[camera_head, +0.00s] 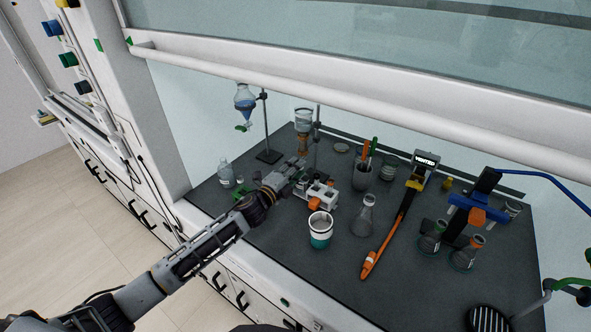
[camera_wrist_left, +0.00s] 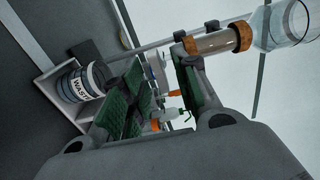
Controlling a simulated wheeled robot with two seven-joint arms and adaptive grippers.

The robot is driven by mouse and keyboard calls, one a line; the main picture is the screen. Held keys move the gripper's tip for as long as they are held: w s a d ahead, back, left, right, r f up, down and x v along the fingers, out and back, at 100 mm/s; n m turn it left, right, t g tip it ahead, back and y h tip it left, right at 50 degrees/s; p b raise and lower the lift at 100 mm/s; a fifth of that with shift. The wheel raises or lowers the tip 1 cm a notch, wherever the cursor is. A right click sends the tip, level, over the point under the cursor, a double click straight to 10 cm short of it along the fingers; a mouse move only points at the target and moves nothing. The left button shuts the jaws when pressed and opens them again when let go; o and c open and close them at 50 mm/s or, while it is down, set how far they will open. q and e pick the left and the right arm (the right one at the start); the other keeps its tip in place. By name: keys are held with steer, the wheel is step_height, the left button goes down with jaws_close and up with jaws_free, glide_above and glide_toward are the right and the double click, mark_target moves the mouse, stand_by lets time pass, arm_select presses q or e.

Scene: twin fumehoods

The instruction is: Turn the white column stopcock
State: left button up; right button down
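The glass column (camera_head: 304,118) stands clamped on a rod at the back of the left worktop, with a brown packed lower part. In the left wrist view the column (camera_wrist_left: 212,43) runs in from the upper right, with orange collars and a clear glass bulb. A small white part, apparently the stopcock (camera_wrist_left: 155,64), shows near its lower end, between my finger pads and partly hidden by them. My left gripper (camera_head: 297,166) is close to the column's foot. Its green-padded fingers (camera_wrist_left: 158,92) are apart, and I see no grip on the stopcock. My right gripper is out of view.
A separating funnel (camera_head: 244,98) on a stand is left of the column, with a bottle (camera_head: 225,174) below. A white rack (camera_head: 322,191), a teal-white cup (camera_head: 320,238) and a flask (camera_head: 364,218) stand near my left wrist. The container labelled WAS... (camera_wrist_left: 80,84) is beside the fingers.

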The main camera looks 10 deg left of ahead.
arm_select(q)
steer(key=shift+s, duration=0.1)
steer(key=shift+s+a, duration=0.1)
steer(key=v, duration=1.1)
steer(key=shift+s, duration=0.25)
stand_by(0.6)
steer(key=shift+a, duration=0.1)
steer(key=shift+f, duration=0.1)
stand_by(0.5)
